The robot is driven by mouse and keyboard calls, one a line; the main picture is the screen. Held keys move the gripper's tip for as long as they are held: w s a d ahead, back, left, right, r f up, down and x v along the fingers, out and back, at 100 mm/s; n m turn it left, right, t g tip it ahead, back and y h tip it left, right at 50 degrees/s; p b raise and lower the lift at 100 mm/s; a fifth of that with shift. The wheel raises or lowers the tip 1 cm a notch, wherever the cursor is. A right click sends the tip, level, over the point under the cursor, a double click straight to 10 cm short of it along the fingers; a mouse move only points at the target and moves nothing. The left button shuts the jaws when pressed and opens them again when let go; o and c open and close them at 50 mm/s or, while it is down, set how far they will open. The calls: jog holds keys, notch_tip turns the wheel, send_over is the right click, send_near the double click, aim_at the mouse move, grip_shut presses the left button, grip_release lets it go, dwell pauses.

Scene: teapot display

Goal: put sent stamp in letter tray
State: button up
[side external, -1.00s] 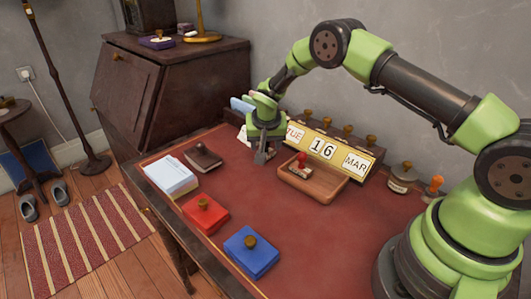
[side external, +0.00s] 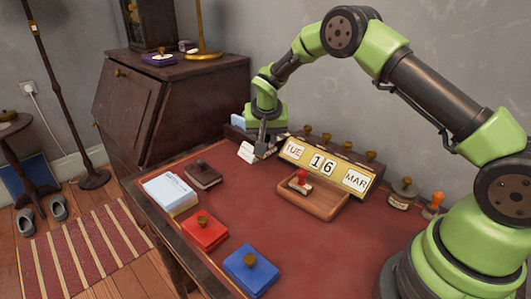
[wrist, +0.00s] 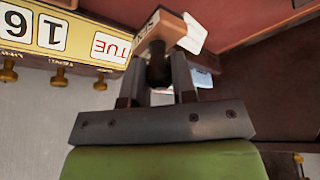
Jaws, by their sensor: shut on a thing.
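My gripper (side external: 262,142) is raised at the back of the desk, left of the calendar, with its fingers pointing down. In the wrist view its fingers (wrist: 158,85) are shut on the dark handle of a stamp (wrist: 152,32) with a wooden block; its lettering is too small to read. In the side view the held stamp is mostly hidden by the fingers. Blue paper (side external: 238,121) shows behind the gripper, in what may be the letter tray, largely hidden by my gripper.
A wooden tray (side external: 330,214) holds a red-handled stamp (side external: 300,181). Red (side external: 205,236) and blue (side external: 250,277) boxes, a dark pad (side external: 203,178) and a paper stack (side external: 171,192) lie left. Mid-desk is clear.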

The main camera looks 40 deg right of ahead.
notch_tip(320, 180, up, 3)
jog(key=shift+f, duration=0.15)
jog(key=shift+s+r+m, duration=0.3)
jog(key=shift+s, duration=0.05)
jog(key=s+d+m+g+h, duration=0.1)
jog(key=s+m+g+h, duration=0.15)
jog(key=s+m, duration=0.65)
jog(key=m+g+y, duration=0.2)
jog(key=m+g, duration=0.2)
jog(key=m, duration=0.5)
send_over(325, 202)
notch_tip(325, 202, down, 4)
jog(key=shift+f, duration=2.55)
jog(key=o, duration=0.9)
jog(key=shift+f, duration=0.1)
jog(key=shift+o, duration=0.2)
